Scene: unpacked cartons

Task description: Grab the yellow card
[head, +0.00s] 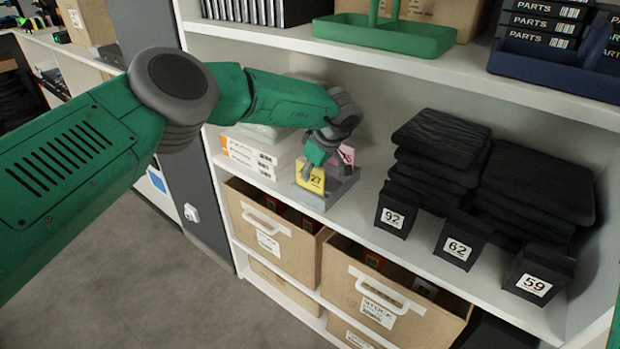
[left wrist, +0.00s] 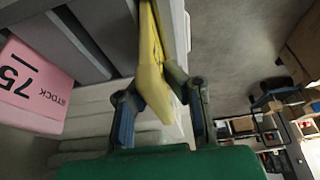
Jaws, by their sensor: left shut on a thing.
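The yellow card (head: 309,178), marked 27, stands in a grey holder (head: 325,194) on the white shelf. My left gripper (head: 322,152) reaches down over the holder and is shut on the yellow card near its top. In the left wrist view the yellow card (left wrist: 152,72) lies between the two fingers of my left gripper (left wrist: 155,90). A pink card (head: 346,155) stands in the holder just right of the yellow one. It shows in the left wrist view (left wrist: 38,88) with the number 75. My right gripper is not in view.
White boxes (head: 252,152) lie left of the holder. Black folded stacks (head: 440,150) and black number blocks 92 (head: 393,214), 62 (head: 460,243) and 59 (head: 538,277) stand to the right. A green tray (head: 385,35) is on the shelf above. Cardboard bins (head: 270,225) sit below.

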